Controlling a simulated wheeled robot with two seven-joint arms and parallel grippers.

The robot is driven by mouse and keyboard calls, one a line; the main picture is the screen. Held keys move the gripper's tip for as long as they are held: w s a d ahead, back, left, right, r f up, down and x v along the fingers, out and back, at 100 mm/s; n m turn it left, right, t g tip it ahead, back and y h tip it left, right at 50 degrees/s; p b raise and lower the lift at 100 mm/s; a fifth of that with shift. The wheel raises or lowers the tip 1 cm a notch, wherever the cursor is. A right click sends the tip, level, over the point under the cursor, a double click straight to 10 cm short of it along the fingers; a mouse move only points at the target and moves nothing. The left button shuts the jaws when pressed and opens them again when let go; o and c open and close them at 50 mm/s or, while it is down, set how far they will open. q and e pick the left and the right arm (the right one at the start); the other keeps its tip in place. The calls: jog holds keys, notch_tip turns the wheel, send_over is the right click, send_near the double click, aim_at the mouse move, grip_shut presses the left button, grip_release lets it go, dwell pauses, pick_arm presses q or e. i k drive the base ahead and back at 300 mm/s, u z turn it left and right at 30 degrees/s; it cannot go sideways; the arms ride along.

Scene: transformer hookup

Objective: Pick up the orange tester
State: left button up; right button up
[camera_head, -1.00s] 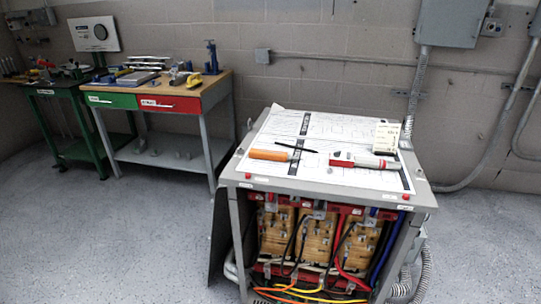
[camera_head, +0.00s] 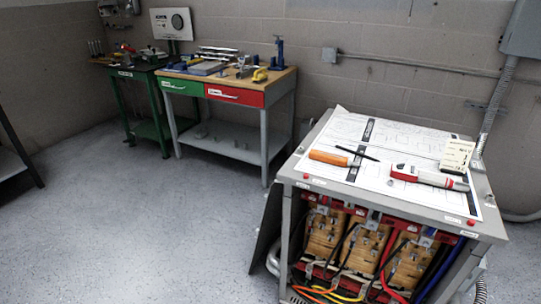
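An orange tester (camera_head: 328,158) lies on the paper diagram sheet on top of the grey transformer cabinet (camera_head: 459,221), near the left side of the top. A thin black probe or pen (camera_head: 357,153) lies right beside it, pointing right; I cannot tell if the two are joined. A red and white tool (camera_head: 430,177) lies to the right on the same sheet. Neither of my grippers shows in the head view.
A small cream card or box (camera_head: 456,155) sits at the top's right back. The cabinet's open front shows wooden blocks (camera_head: 365,246) and coloured cables. A wooden-topped workbench (camera_head: 279,84) and a green bench (camera_head: 148,112) stand along the back wall. The floor (camera_head: 150,230) at left is clear.

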aim_at(323, 157)
jog(key=u, duration=1.25)
jog(key=i, duration=2.35)
jog(key=z, duration=3.65)
jog(key=i, duration=0.55)
jog(key=z, duration=0.1)
